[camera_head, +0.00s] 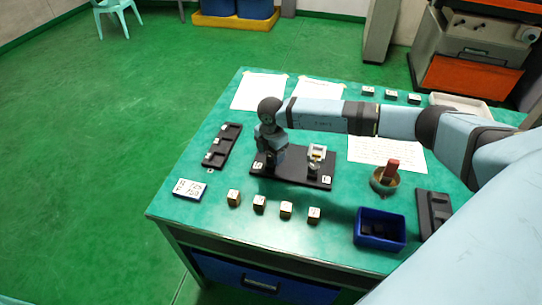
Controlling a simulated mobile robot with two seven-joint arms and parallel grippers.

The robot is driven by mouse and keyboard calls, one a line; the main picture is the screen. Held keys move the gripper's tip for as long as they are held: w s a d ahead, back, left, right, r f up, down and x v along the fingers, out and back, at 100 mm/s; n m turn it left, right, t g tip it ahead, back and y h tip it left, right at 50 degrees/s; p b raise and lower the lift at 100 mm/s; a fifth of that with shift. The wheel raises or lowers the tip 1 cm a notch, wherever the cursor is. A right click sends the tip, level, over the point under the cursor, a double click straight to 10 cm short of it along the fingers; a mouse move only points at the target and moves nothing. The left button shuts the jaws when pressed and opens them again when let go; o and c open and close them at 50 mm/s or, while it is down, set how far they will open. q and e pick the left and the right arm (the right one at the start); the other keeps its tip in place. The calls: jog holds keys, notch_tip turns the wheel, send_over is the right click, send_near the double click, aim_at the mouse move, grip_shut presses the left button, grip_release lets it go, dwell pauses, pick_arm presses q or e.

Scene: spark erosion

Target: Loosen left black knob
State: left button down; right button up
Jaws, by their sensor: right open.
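A black base plate (294,178) lies near the middle of the green table. On its right part stands a small light-coloured fixture (316,154) with a dark lower part. My right arm reaches in from the right, and my right gripper (268,167) points down over the left part of the plate. The gripper is open, and its fingers are small and dark against the plate. The left black knob cannot be made out; the gripper and wrist cover that area. Whether the fingers touch anything there cannot be told. My left gripper is not in view.
A black tray (216,158) and a white labelled block (190,188) lie left of the plate. Several small cubes (259,203) line the front. A blue bin (380,225), a round bowl (378,185) with a red item, and another black tray (436,205) are on the right.

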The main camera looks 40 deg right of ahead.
jog(key=shift+f, duration=1.05)
jog(key=c, duration=0.9)
